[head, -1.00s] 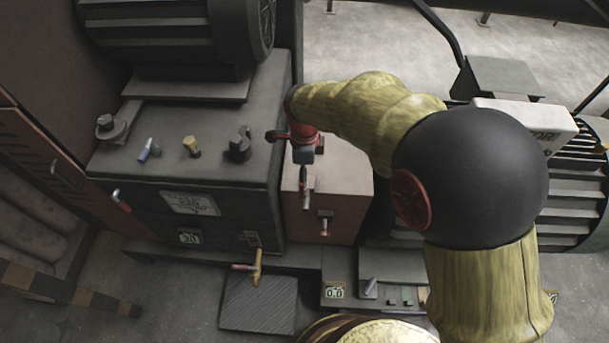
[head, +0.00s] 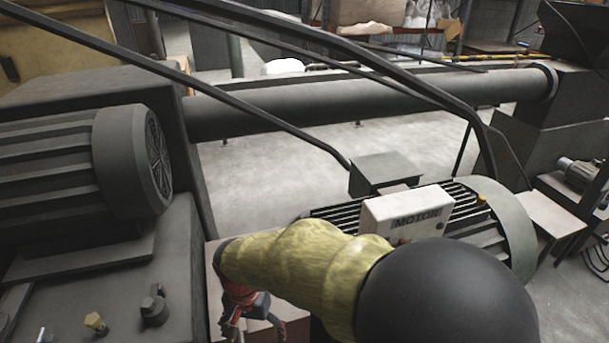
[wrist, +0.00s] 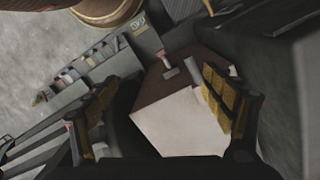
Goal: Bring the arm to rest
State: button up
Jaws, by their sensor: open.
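My arm, in a yellow-green sleeve with a black round joint, reaches from the bottom right toward the left in the head view. My gripper (head: 245,308), with red and dark parts, hangs at its end, low in the picture. It is over or beside a pale pinkish box (head: 213,262), much of which the arm hides. In the wrist view my gripper (wrist: 158,105) has its two yellow-padded fingers wide apart, with nothing between them. Beyond them is the box's pale top (wrist: 185,128) and brown front with a small T-shaped handle (wrist: 169,66).
A dark cabinet with knobs (head: 155,305) and a ribbed motor (head: 60,175) stands left. A second motor with a white box (head: 405,210) lies just behind my arm. A thick pipe (head: 350,105) and dark rails cross behind. Open floor (head: 290,175) shows beyond.

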jog(key=s+d+r+t, duration=0.2)
jog(key=s+d+r, duration=0.1)
jog(key=d+r, duration=0.4)
jog(key=s+d+r+n+t, duration=0.1)
jog(key=s+d+r+t, duration=0.1)
jog(key=d+r, duration=0.5)
jog(key=s+d+r+n+t+p, duration=0.1)
jog(key=s+d+r, duration=0.3)
jog(key=d, duration=1.2)
jog(key=shift+s+d+r+t+y, duration=0.2)
jog(key=shift+d+r+t+y, duration=0.3)
jog(key=shift+r, duration=1.35)
jog(key=shift+a, duration=0.15)
